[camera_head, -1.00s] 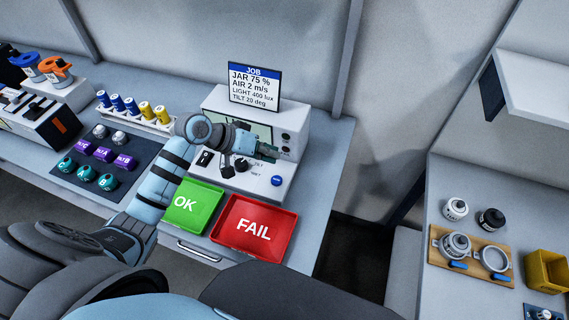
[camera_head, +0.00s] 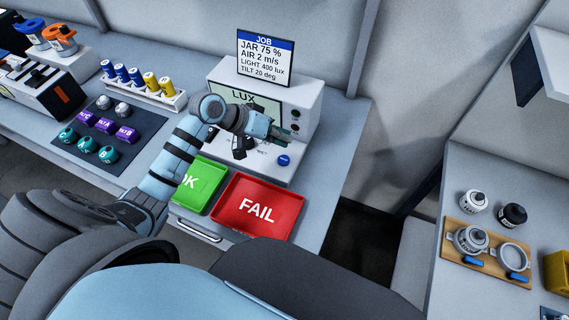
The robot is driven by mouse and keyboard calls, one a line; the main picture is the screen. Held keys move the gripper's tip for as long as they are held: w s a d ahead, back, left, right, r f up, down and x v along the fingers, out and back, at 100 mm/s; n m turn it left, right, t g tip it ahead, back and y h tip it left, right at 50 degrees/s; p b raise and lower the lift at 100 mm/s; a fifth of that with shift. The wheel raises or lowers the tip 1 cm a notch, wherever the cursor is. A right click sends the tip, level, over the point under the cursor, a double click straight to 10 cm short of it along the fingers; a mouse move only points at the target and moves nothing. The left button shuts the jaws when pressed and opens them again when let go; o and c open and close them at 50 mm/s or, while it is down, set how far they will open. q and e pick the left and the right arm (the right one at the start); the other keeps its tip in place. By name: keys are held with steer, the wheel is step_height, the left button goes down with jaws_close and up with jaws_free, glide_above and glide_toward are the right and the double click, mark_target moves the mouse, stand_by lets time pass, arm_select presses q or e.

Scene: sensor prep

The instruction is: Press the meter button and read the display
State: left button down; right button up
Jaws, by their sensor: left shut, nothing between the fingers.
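The white meter (camera_head: 309,97) stands on the bench with a pale green display (camera_head: 244,96) that reads LUX at its top left. The rest of the display is mostly hidden behind my left arm. A round blue button (camera_head: 283,160) sits at the right of its lower sloped panel, uncovered. A black knob (camera_head: 239,154) is left of it. My left gripper (camera_head: 291,136) is shut and empty, in front of the meter and just above the button in the picture; I cannot tell its distance from the panel. My right gripper is not in view.
A JOB sign (camera_head: 264,58) stands above the meter. A green OK tray (camera_head: 207,175) and a red FAIL tray (camera_head: 258,206) lie in front. A battery rack (camera_head: 163,98) and a dark mat (camera_head: 127,150) with small parts are left. A side table (camera_head: 457,287) is right, across a gap.

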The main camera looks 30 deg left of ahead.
mark_target(282, 157)
arm_select(q)
step_height(282, 157, down, 2)
steer(key=shift+s+b, duration=0.15)
steer(key=shift+b, duration=0.45)
steer(key=shift+s+f+b, duration=0.15)
steer(key=shift+f+b, duration=0.25)
steer(key=shift+f, duration=0.6)
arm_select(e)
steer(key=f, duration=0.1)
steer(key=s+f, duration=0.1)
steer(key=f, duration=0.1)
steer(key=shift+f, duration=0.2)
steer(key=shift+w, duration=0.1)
arm_select(q)
steer(key=shift+f, duration=0.15)
steer(key=shift+f, duration=0.25)
